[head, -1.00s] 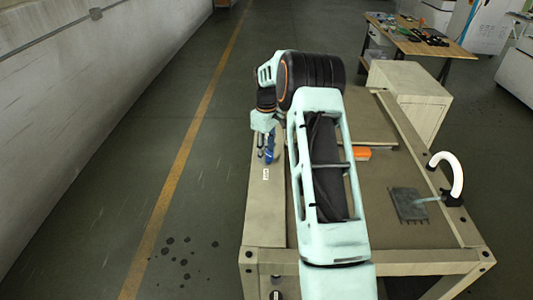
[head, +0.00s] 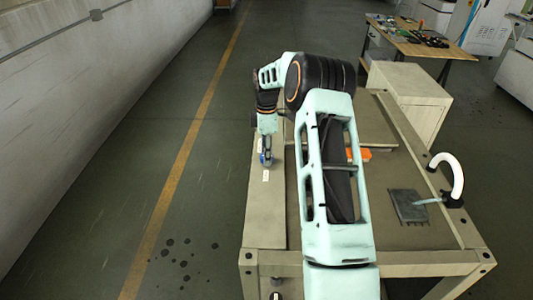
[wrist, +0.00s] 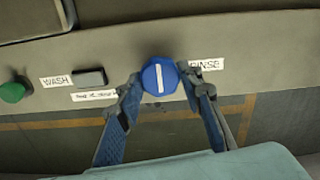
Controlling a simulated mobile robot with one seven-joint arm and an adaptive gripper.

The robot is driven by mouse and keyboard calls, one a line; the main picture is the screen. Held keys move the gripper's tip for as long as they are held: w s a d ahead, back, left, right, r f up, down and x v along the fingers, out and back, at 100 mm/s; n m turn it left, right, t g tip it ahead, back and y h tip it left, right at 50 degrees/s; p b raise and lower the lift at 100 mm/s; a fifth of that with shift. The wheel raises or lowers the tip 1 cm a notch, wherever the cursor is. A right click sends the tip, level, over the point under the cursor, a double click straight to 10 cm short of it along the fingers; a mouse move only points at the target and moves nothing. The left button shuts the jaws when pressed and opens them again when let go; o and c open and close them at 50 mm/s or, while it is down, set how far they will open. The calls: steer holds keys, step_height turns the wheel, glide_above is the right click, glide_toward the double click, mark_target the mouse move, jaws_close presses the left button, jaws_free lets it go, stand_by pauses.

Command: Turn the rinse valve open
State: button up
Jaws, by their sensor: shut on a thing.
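The rinse valve is a round blue knob (wrist: 159,76) with a white line that stands nearly upright in the wrist view. A RINSE label (wrist: 207,64) is just to its right. My gripper (wrist: 160,84) is shut on the knob, one fingertip at each side. In the head view my gripper (head: 266,158) is at the left edge of the bench, pointing down. The knob cannot be made out clearly there behind the fingers.
A WASH label (wrist: 56,81), a dark block (wrist: 91,77) and a green knob (wrist: 14,90) lie left of the valve. On the bench are a grey plate (head: 408,206), a white curved hose (head: 448,170) and an orange object (head: 362,154).

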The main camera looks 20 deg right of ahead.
stand_by(0.4)
steer(key=o, duration=1.2)
steer(key=shift+c, duration=0.2)
step_height(320, 180, up, 12)
